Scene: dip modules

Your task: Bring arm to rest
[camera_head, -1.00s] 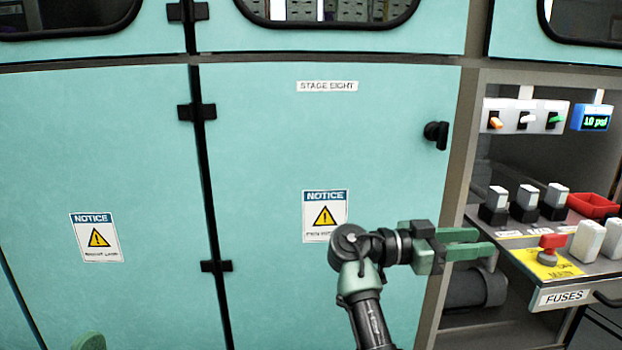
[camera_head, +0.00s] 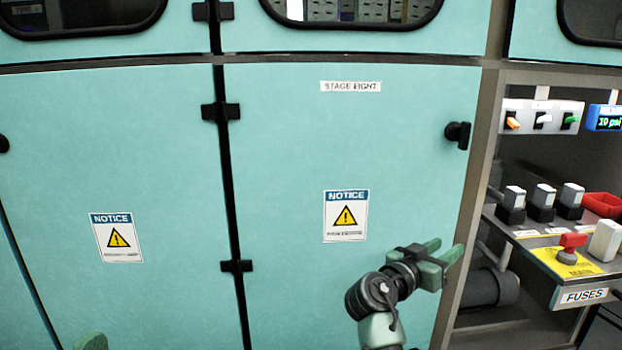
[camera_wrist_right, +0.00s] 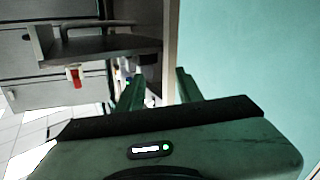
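My right gripper (camera_head: 443,254) is in front of the lower right part of the teal cabinet door labelled STAGE EIGHT (camera_head: 280,160), left of the fuse shelf. Its two green fingers are apart with nothing between them. They also show apart and empty in the right wrist view (camera_wrist_right: 160,90). Of my left arm only a small green rounded part (camera_head: 92,341) seems to show at the bottom left edge; its gripper fingers are not seen.
To the right, an open bay holds a shelf labelled FUSES (camera_head: 584,295), with several fuse modules, a red switch (camera_head: 570,247) on a yellow plate and a red bin (camera_head: 601,205). A black door knob (camera_head: 458,134) sticks out. Toggle switches (camera_head: 541,119) are above.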

